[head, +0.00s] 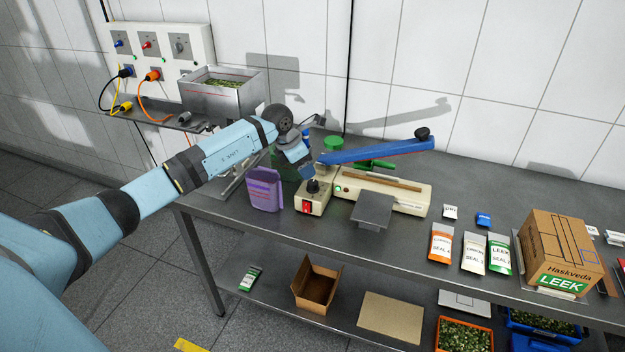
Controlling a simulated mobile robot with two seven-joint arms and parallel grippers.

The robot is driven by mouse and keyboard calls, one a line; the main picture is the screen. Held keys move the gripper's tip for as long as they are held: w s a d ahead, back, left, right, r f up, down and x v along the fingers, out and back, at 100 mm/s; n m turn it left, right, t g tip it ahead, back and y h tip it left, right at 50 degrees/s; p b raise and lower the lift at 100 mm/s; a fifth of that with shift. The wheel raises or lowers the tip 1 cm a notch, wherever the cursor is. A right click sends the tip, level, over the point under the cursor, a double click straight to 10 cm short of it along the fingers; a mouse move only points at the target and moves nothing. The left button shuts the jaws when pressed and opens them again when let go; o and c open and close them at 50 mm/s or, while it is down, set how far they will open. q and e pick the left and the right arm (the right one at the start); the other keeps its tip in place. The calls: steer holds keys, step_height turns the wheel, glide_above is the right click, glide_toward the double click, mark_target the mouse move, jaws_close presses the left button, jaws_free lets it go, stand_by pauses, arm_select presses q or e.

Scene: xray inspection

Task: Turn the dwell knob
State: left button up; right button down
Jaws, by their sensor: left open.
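The dwell knob (313,187) is a small black knob on top of a beige control box (318,206). The box has a red switch on its front and stands on the grey table. My left arm reaches in from the left, and my left gripper (308,175) points down just above the knob. Its fingers are small and dark here, and it is open. I cannot tell whether they touch the knob. The beige sealer (412,203) stands right beside the box, with its blue lever (375,151) raised. My right gripper is not in view.
A purple container (264,190) stands just left of the box. A grey stand (372,210) is in front of the sealer. Several labelled packets (441,243) and a Leek carton (558,252) are at the right. A steel bin (222,99) stands behind my arm.

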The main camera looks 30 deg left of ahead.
mark_target(312, 182)
arm_select(q)
steer(key=x, duration=0.7)
steer(key=shift+d+r, duration=0.1)
steer(key=c, duration=0.9)
